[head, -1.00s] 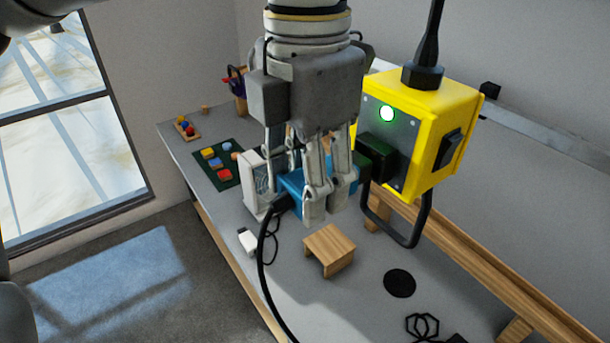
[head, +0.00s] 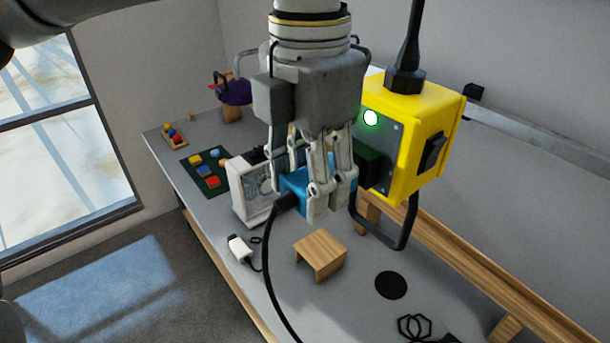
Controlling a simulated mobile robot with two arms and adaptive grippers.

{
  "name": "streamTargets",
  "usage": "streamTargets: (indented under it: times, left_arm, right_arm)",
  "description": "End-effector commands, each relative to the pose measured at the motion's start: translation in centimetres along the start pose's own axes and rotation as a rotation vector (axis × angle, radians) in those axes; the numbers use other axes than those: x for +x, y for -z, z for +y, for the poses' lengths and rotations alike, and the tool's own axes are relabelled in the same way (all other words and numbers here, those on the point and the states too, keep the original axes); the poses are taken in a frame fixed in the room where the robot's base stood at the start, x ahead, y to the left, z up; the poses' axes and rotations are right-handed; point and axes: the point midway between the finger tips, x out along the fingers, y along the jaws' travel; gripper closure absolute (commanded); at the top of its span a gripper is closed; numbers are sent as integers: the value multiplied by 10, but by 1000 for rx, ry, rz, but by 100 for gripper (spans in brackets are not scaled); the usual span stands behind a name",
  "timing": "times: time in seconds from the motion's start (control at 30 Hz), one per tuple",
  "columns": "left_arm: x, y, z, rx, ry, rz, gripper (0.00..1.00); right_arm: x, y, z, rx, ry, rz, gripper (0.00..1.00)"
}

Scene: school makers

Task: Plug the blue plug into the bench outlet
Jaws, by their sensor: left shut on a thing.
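The blue plug (head: 296,181) is held between the fingers of my left gripper (head: 329,198), which is shut on it. A black cord runs down from the plug's left end. The bench outlet is a yellow box (head: 429,112) hanging from a thick black cord, with a grey front face and a lit round lamp (head: 371,118). A dark block (head: 368,166) lies between the plug's right end and the outlet's face. The fingers hide the plug's front, so I cannot tell whether it is in the socket. My right gripper is not in view.
The grey bench (head: 297,290) holds a small wooden stand (head: 321,252), a black disc (head: 391,285), a white device (head: 241,197) and a green board (head: 205,172) with coloured pieces. A black handle (head: 392,240) hangs under the box. A wooden rail runs along the back.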

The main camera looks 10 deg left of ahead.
Motion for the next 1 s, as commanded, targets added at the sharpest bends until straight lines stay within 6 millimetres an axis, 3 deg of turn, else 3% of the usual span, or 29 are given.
streamTargets:
  times: [0.13, 0.17, 0.33, 0.73, 0.87, 1.0]
  left_arm:
    - [0, -3, 0, 1, -1, 1, 83]
    - [0, -3, 0, 1, -1, 1, 52]
    - [0, -2, 0, 0, -1, 1, 30]
    - [-4, -3, 0, -1, 0, -1, 29]
    - [-21, -3, 0, -1, 1, -3, 29]
    - [-51, -3, 0, -2, 0, -3, 29]
  right_arm:
    - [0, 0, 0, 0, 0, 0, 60]
    - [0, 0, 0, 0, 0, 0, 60]
    - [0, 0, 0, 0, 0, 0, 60]
    - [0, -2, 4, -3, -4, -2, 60]
    - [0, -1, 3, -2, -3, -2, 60]
    - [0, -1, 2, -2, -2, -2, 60]
